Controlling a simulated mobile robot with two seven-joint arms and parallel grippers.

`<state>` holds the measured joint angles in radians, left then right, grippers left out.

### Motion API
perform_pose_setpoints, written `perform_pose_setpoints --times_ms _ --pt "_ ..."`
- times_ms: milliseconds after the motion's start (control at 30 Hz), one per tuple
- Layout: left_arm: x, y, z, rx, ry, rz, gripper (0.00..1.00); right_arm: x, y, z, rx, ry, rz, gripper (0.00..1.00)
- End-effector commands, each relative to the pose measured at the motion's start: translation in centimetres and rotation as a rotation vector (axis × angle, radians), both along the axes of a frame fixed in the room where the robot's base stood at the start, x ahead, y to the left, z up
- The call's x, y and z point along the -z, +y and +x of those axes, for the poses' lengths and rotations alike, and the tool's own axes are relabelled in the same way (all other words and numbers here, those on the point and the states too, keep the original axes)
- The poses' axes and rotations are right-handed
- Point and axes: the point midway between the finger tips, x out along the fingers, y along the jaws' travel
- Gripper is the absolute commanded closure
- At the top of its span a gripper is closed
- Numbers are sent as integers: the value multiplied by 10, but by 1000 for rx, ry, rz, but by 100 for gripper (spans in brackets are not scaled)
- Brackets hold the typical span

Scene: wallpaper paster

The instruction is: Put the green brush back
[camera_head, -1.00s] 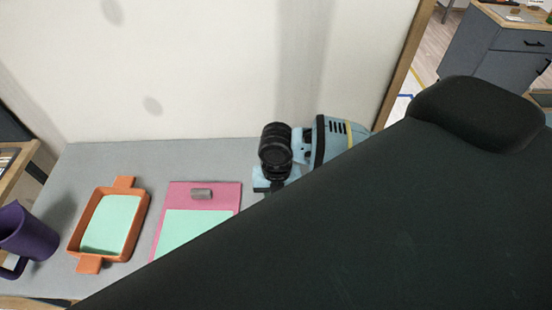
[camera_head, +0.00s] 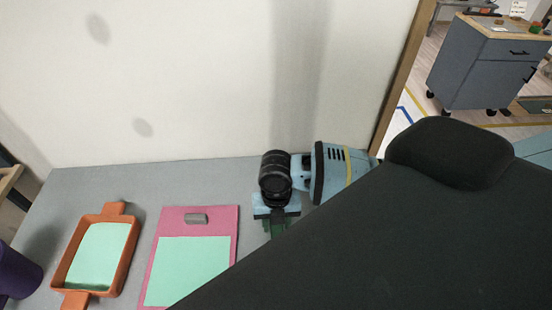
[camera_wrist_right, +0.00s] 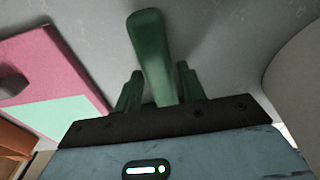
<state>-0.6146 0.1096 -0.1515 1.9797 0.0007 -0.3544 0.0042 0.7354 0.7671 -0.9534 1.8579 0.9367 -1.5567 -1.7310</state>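The green brush (camera_wrist_right: 155,55) shows in the right wrist view as a rounded green handle pointing away from the gripper. It lies between the two green fingers of my right gripper (camera_wrist_right: 160,92), which are close against its sides. In the head view, the right gripper (camera_head: 277,226) is over the grey table, right of the pink board, and a little green shows below its light-blue body. The brush's other end is hidden by the gripper. My left gripper is not in view.
The pink clipboard (camera_head: 230,225) with a mint sheet lies left of the gripper. An orange tray (camera_head: 129,240) with mint inside is further left, and a purple cup (camera_head: 17,272) is at the left edge. A white wall (camera_head: 200,80) stands behind the grey table (camera_head: 150,180). My dark arm hides the right side.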

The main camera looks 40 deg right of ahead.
Motion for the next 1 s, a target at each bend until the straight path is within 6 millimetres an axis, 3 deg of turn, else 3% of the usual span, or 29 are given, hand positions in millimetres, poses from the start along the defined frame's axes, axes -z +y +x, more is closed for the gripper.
perform_pose_setpoints --times_ms 100,467,1000 --pt "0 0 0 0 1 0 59 0 0 0 0 0 0 48" --pt "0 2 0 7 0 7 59 -7 0 1 0 -3 1 48" --pt "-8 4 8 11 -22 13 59 -102 -5 9 0 -4 0 48"
